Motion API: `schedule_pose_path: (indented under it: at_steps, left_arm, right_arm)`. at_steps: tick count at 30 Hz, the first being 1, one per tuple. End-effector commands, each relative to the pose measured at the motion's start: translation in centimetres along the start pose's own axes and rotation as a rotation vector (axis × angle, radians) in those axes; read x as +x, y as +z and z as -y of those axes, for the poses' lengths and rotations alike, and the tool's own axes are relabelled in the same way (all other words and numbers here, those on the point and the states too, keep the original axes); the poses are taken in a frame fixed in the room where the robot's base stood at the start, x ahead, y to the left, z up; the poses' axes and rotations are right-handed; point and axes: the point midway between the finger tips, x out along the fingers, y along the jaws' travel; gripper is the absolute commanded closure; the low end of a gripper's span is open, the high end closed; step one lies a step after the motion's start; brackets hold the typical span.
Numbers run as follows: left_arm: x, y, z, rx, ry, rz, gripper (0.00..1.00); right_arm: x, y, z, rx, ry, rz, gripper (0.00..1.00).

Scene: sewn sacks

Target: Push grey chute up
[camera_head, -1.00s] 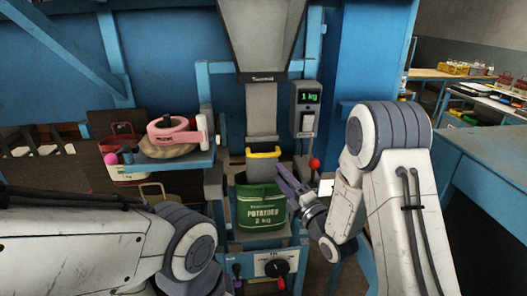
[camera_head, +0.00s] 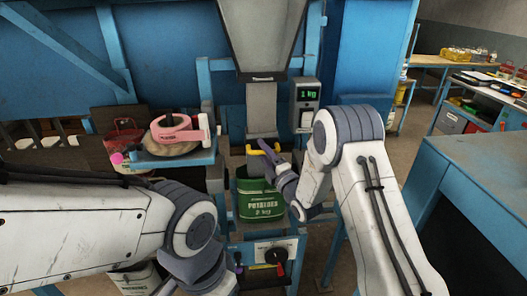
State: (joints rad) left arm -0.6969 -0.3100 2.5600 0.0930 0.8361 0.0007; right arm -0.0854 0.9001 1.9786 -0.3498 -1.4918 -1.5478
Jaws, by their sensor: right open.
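The grey chute (camera_head: 262,108) hangs below the grey hopper (camera_head: 262,35). A yellow handle (camera_head: 254,151) sits at its lower end. A green potato sack (camera_head: 257,200) stands open right below the chute. My right gripper (camera_head: 268,151) is open at the right part of the yellow handle, in front of the chute's lower end. I cannot tell whether its fingers touch the handle. My left arm (camera_head: 85,225) comes in from the left and its gripper is out of view.
A scale display (camera_head: 307,94) reading 1 kg is right of the chute. A pink sewing device (camera_head: 178,131) rests on a blue shelf at the left. A panel with a black knob (camera_head: 275,257) is below the sack. A blue table (camera_head: 480,165) stands at the right.

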Motion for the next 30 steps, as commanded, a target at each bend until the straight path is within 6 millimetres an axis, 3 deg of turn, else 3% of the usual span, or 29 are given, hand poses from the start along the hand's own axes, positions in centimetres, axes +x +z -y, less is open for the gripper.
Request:
schedule_pose_path:
  at_steps: [1, 4, 5, 30]
  left_arm:
    - [0.01, 0.0, 0.0, 0.0, 0.0, 0.0, 1.0]
    - [0.01, 0.0, 0.0, 0.0, 0.0, 0.0, 1.0]
    - [0.01, 0.0, 0.0, 0.0, 0.0, 0.0, 1.0]
    - [0.01, 0.0, 0.0, 0.0, 0.0, 0.0, 1.0]
  right_arm:
    - [-0.01, 0.0, 0.0, 0.0, 0.0, 0.0, 0.54]
    - [-0.02, 0.0, -0.01, 0.0, 0.0, 0.0, 0.92]
    - [-0.02, 0.0, -0.01, 0.0, 0.0, 0.0, 1.0]
    - [-0.06, -0.01, 0.02, 0.0, -0.001, 0.0, 1.0]
